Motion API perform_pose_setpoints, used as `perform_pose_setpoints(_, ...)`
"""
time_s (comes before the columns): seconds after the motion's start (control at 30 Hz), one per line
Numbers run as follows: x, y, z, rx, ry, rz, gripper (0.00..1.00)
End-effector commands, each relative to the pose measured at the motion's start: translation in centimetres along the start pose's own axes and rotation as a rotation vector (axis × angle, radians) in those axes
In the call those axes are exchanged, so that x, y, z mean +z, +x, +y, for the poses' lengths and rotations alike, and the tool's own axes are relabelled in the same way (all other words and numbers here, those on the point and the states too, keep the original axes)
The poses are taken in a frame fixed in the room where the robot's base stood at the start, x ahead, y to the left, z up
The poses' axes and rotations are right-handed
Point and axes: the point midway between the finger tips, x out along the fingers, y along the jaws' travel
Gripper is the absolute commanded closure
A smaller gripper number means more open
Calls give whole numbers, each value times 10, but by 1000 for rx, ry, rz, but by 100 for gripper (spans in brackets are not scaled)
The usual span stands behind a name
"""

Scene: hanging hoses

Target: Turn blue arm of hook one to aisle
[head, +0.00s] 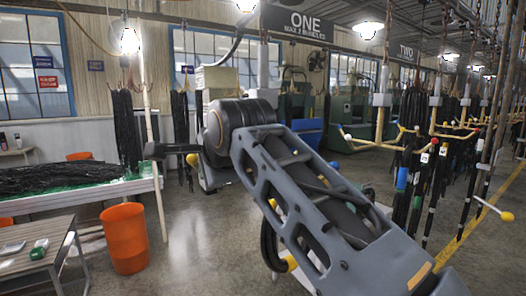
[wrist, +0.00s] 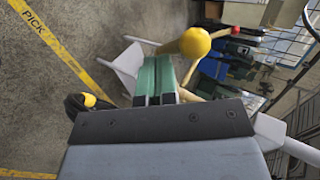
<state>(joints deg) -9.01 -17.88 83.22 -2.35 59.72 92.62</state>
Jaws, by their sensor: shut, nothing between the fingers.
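In the wrist view my gripper (wrist: 157,80) has its green fingers together, with nothing between them. A yellow ball tip (wrist: 195,42) is just beyond and right of the fingertips; I cannot tell whether they touch. A red ball tip (wrist: 235,31) is farther off. In the head view the ONE sign (head: 305,23) hangs at top centre, with a white post (head: 262,62) beside it running down behind my arm. A yellow ball (head: 192,159) shows left of my wrist. My arm hides most of hook one, and I cannot make out its blue arm.
In the head view, a hook with yellow arms (head: 368,143) and hanging black hoses (head: 410,165) stands right. An orange bin (head: 125,238) and a hose-covered table (head: 140,186) are left. The floor between is open. The wrist view shows a yellow PICK line (wrist: 58,45).

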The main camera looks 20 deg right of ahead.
Motion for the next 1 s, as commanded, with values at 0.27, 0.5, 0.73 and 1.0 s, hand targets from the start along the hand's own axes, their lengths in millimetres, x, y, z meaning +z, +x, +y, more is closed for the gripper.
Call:
perform_pose_setpoints(0.27, 5, 8, -5, 0, 0, 0, 100)
perform_pose_setpoints(0.5, 6, 9, -7, -1, 0, 0, 100)
perform_pose_setpoints(0.73, 4, 4, -11, -1, 1, 0, 100)
perform_pose_setpoints(1.0, -3, -13, -24, -2, 1, 1, 100)
